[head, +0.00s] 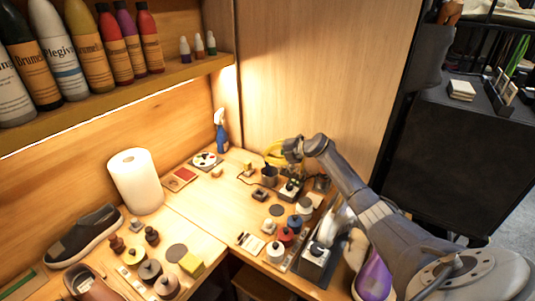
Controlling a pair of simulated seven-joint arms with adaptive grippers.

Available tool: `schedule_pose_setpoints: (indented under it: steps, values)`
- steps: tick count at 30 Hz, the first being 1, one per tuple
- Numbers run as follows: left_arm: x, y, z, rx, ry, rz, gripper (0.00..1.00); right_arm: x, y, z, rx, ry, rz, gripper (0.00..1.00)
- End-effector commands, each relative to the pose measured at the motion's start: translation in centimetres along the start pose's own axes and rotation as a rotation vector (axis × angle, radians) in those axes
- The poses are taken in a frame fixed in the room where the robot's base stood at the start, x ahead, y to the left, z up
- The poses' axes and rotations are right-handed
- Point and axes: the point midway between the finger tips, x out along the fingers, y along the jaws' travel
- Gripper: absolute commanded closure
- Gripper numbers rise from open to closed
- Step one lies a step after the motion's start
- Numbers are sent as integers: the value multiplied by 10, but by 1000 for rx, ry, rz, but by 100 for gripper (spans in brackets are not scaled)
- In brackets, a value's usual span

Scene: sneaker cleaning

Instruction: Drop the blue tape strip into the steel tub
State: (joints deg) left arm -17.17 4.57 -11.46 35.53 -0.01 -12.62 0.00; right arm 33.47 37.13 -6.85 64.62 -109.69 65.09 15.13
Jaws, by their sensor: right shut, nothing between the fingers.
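My right gripper (294,170) hangs over the back right of the workbench, its fingers pointing down. It is shut with nothing visible in it. A small dark grey cup-like container (268,177) stands just left of the gripper. A metallic round container (321,184) stands to its right, partly behind my arm. I cannot tell which of these, if either, is the steel tub. I cannot make out a blue tape strip; it may be too small or hidden by my right arm. My left gripper is out of view.
Jars and bottles (285,237) crowd the bench's right part. A paper towel roll (136,181), a dark sneaker (84,236) and a blue spray bottle (221,130) stand left and at the back. A bottle shelf (190,72) overhangs the left. Bare wood (215,203) lies mid-bench.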

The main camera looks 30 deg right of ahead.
Motion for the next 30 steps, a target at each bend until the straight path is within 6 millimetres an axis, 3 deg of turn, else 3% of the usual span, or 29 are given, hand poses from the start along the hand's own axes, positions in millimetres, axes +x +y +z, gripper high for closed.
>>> schedule_pose_setpoints:
  steps: [9, 18, 26, 30]
  values:
    - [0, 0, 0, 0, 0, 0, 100, 0, -1, 0, 0, 0, 0, 100]
    - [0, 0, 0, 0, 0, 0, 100, 0, 0, 0, 0, 0, 0, 69]
    - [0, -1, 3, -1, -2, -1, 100, -1, -1, 0, 0, -1, 0, 69]
    - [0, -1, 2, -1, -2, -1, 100, -12, -1, 1, -2, -2, 0, 69]
